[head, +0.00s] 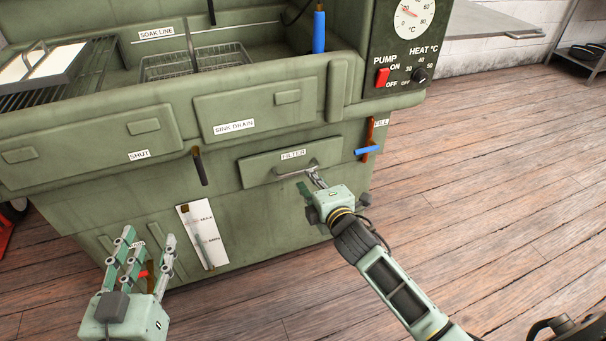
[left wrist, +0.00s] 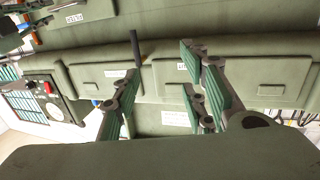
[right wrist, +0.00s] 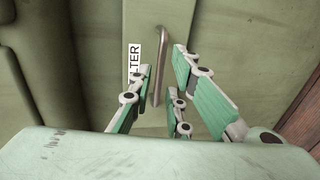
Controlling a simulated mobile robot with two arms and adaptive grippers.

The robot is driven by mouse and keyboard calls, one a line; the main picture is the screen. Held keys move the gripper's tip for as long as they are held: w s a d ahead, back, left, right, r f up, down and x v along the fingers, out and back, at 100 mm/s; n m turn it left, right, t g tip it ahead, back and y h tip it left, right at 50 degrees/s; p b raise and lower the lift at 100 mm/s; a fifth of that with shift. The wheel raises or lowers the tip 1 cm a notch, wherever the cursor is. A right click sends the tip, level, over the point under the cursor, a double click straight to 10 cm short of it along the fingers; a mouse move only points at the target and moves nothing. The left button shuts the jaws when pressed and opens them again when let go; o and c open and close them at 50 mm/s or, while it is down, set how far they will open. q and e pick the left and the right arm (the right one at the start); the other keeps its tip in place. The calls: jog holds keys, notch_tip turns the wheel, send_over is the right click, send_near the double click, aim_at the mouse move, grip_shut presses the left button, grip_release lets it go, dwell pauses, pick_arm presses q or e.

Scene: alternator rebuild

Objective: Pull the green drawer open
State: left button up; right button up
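The green drawer (head: 262,172), labelled FILTER, is in the green cabinet's front in the head view and looks closed. Its metal bar handle (head: 296,172) also shows in the right wrist view (right wrist: 163,50). My right gripper (head: 314,178) is at the handle. In the right wrist view its fingers are spread, with the handle's end between them; whether they touch it I cannot tell. My left gripper (head: 140,250) is open and empty, low in front of the cabinet at the left. The left wrist view shows its spread fingers (left wrist: 160,100) facing the cabinet.
A dark lever (head: 199,166) and a blue-handled valve (head: 368,151) stick out either side of the drawer. Above is the SINK DRAIN panel (head: 255,112). A white gauge plate (head: 203,236) is below left. The wooden floor (head: 480,190) to the right is clear.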

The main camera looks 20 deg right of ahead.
aim_at(304, 169)
jog(key=b+x, duration=0.1)
jog(key=x, duration=0.4)
jog(key=shift+w+f+b, duration=0.15)
jog(key=shift+w+b, duration=0.15)
jog(key=shift+b, duration=0.1)
pick_arm(q)
notch_tip(304, 169, up, 10)
jog(key=s+t+h, duration=0.1)
jog(key=t+h, duration=0.1)
jog(key=t, duration=0.3)
jog(key=shift+s+d+t, duration=0.3)
jog(key=shift+d, duration=0.15)
pick_arm(e)
jog(key=shift+w, duration=0.25)
grip_shut()
